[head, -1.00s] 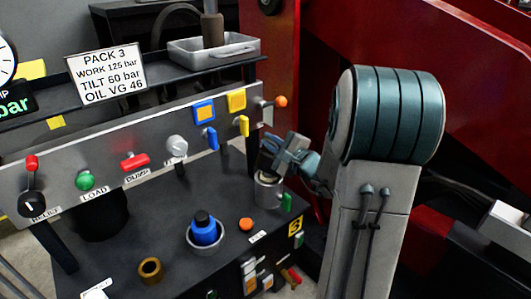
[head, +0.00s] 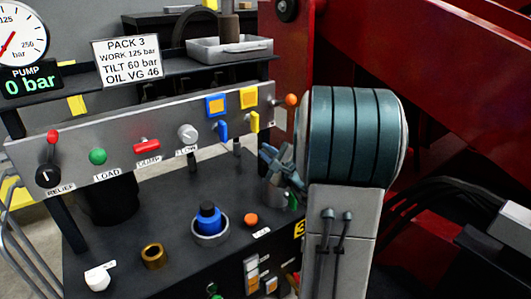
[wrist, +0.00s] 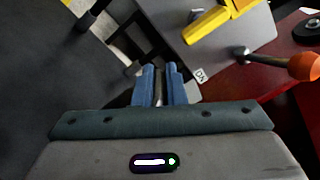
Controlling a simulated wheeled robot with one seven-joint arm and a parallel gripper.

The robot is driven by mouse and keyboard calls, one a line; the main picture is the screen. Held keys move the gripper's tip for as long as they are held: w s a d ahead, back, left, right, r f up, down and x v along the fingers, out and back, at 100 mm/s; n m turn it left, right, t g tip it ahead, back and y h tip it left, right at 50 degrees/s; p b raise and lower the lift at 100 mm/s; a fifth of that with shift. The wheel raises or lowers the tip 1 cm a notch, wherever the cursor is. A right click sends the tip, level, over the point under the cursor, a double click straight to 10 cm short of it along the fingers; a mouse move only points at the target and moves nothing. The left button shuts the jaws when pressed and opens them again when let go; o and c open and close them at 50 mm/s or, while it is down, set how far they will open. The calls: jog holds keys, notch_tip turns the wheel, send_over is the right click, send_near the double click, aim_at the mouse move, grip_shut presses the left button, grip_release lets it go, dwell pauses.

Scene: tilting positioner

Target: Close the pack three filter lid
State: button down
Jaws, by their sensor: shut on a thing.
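My gripper (head: 272,157) is at the metal filter cup (head: 276,194) on the right end of the pack three bench. In the wrist view its two blue fingers (wrist: 160,72) are close together, with a thin grey edge (wrist: 158,86) between them. This looks like part of the filter lid, held just above the cup. The rest of the lid is hidden by my fingers and wrist. I cannot tell whether the lid touches the cup's rim.
The sloped control panel (head: 120,160) stands behind the bench, with a yellow lever (head: 254,122) and an orange knob (head: 291,100) near my gripper. A blue-capped filler (head: 209,220) and a brass ring (head: 154,256) stand on the bench. A red machine frame (head: 440,60) is at the right.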

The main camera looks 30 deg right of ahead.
jog(key=shift+d+f, duration=0.1)
jog(key=shift+f, duration=0.05)
jog(key=c, duration=1.8)
grip_release()
jog(key=shift+o, duration=0.2)
jog(key=shift+s, duration=0.1)
jog(key=s+d+p, duration=0.1)
jog(key=s, duration=1.2)
jog(key=shift+s+d+p, duration=0.2)
jog(key=shift+s+p, duration=0.15)
